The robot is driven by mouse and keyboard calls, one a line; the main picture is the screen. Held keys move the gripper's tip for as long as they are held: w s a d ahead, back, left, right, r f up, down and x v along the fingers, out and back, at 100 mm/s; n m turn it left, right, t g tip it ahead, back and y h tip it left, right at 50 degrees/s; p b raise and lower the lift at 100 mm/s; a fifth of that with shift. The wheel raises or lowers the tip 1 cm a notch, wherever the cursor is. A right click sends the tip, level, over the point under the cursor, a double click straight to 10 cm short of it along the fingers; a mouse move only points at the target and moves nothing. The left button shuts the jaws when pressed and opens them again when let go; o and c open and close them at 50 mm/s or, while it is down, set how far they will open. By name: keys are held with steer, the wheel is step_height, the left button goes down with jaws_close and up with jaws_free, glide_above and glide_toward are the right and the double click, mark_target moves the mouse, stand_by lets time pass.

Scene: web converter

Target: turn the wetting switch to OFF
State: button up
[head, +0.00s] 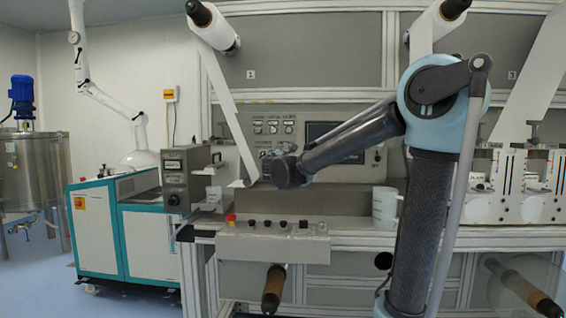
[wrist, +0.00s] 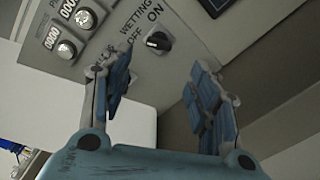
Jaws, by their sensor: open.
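The wetting switch (wrist: 159,41) is a black rotary knob on a grey panel in the wrist view. The words WETTING, OFF and ON are printed beside it. Its pointer direction is too small to tell. My gripper (wrist: 160,85) is open and empty, with two blue-grey segmented fingers pointing toward the panel. The switch shows beyond the gap between the fingertips, apart from them. The left finger partly covers other lettering. In the head view my arm reaches in front of the panel (head: 274,124) and hides part of it; the wetting switch cannot be made out there.
Several round gauges or knobs with counters (wrist: 85,18) sit left of the switch. A dark screen (head: 336,130) is on the machine. A white web strip (head: 232,120) hangs near my arm. A push-button box (head: 272,243) juts out below.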

steer(key=shift+s, duration=0.95)
steer(key=s+d+f+m+g+h, duration=0.2)
steer(key=d+f+m, duration=0.15)
steer(key=d, duration=0.45)
steer(key=s+d+f+m+g+h, duration=0.2)
steer(key=s+d+f+m, duration=0.15)
steer(key=d, duration=0.45)
steer(key=s+d+f+m+g, duration=0.5)
steer(key=s+d+f+m, duration=0.2)
steer(key=s+d+f, duration=0.45)
steer(key=s+f+m+g+y, duration=0.2)
steer(key=s+f+m+g, duration=0.1)
steer(key=s+f, duration=0.6)
steer(key=s+f+m+g+y, duration=0.2)
steer(key=s+f+m, duration=0.4)
steer(key=s, duration=0.8)
step_height(320, 180, down, 3)
steer(key=shift+s+f+m+g+y, duration=0.15)
steer(key=shift+s+m+g+y, duration=0.15)
steer(key=shift+g, duration=0.6)
